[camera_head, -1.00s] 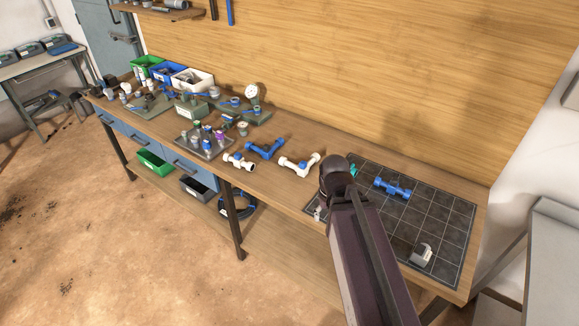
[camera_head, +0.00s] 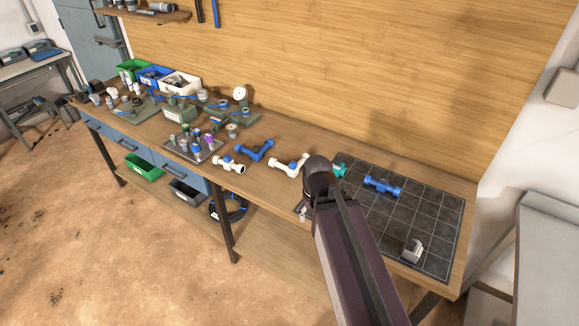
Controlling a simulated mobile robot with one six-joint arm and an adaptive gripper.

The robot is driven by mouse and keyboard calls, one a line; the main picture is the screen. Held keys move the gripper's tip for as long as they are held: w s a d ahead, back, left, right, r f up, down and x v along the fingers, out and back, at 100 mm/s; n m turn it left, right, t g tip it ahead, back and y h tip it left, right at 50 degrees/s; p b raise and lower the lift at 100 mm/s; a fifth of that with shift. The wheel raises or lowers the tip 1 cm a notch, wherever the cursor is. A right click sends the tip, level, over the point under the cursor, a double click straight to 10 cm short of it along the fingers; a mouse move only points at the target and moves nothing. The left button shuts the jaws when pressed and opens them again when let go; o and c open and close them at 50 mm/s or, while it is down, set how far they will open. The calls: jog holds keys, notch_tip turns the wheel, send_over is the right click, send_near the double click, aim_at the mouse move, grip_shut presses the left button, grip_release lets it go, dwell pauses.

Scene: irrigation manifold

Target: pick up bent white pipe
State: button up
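The bent white pipe (camera_head: 283,170) lies on the workbench (camera_head: 262,200), just left of the dark grid mat. It has a blue part near its bend. A shorter white pipe piece (camera_head: 229,165) lies further left. My arm reaches up from the bottom of the picture, and its dark rounded joint is just right of the bent white pipe, overlapping the mat's left part in the picture.
A blue bent pipe (camera_head: 255,150) lies left of the bent white one. The grid mat (camera_head: 425,215) holds a blue fitting (camera_head: 382,186), a teal part (camera_head: 340,170) and a grey-white block (camera_head: 412,251). A tray of small fittings (camera_head: 190,153) and open bins (camera_head: 180,83) stand further left.

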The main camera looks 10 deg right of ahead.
jog(key=shift+f+b, duration=0.8)
jog(key=shift+c, duration=1.1)
